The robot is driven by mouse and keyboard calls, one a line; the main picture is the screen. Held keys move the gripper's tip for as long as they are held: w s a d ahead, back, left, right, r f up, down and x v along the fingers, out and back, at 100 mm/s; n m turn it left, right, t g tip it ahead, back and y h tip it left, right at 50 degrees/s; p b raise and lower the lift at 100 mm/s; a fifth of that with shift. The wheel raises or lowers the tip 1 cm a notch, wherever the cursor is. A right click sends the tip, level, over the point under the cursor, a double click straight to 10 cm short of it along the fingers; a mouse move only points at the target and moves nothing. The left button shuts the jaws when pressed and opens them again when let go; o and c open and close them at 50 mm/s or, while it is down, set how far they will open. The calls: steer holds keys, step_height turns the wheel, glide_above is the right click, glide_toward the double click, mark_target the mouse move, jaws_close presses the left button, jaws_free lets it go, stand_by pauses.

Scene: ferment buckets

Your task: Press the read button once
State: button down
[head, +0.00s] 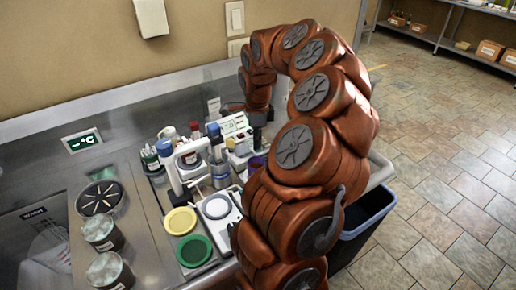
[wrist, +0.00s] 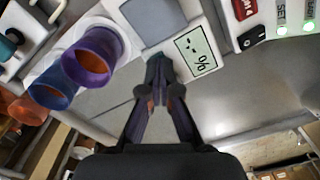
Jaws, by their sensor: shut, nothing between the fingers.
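In the wrist view my gripper (wrist: 158,62) has its fingertips together with nothing between them. The tips are just left of a display (wrist: 196,50) reading "-.- %" on a pale instrument, below its grey square plate (wrist: 149,18). I cannot tell whether the tips touch the instrument. No button marked read is legible; the fingertips may hide it. In the head view my gripper (head: 259,119) points down at the back of the counter, beside a white instrument with a green display (head: 233,124), partly hidden by my arm.
Purple (wrist: 93,55) and blue (wrist: 52,85) cups stand left of my gripper in the wrist view. Yellow (head: 180,220) and green (head: 194,250) discs lie on the counter.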

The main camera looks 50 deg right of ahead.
steer(key=shift+f+b, duration=0.5)
steer(key=shift+f, duration=0.05)
steer(key=shift+r, duration=0.1)
steer(key=shift+r+b, duration=0.55)
steer(key=shift+r, duration=2.45)
